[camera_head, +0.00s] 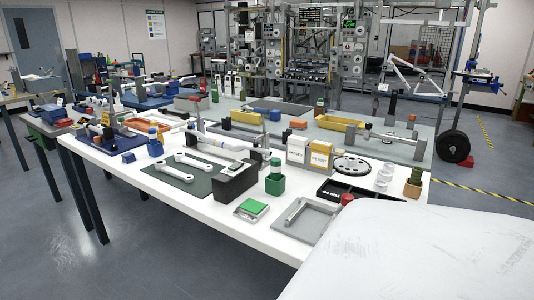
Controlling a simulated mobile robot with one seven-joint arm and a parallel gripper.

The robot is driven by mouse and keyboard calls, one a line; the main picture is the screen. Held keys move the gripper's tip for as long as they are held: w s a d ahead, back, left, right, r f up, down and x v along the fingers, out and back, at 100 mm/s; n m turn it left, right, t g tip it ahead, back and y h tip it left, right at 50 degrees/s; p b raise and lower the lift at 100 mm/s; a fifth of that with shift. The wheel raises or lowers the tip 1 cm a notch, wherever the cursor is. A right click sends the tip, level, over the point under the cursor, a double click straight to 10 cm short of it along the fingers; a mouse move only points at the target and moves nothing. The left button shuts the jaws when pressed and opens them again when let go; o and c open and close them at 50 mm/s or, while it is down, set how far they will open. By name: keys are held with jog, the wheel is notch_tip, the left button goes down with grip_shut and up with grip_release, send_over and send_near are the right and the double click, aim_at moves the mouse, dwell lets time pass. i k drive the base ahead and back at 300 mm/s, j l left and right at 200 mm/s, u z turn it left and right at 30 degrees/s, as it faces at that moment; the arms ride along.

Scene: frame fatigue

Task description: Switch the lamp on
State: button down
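I cannot make out a lamp for certain in the head view. A small red rounded thing (347,199) shows at the edge of a large pale surface at the lower right. No gripper fingers can be seen, so where my gripper is relative to these things does not show.
Two white-and-yellow boxes (309,153) stand behind. The large pale surface (420,250) blocks the lower right. Grey floor (60,255) is clear at lower left.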

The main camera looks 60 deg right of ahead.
aim_at(238, 165)
jog(key=i+l+z, duration=0.1)
jog(key=i+z, duration=0.7)
jog(key=i, duration=0.2)
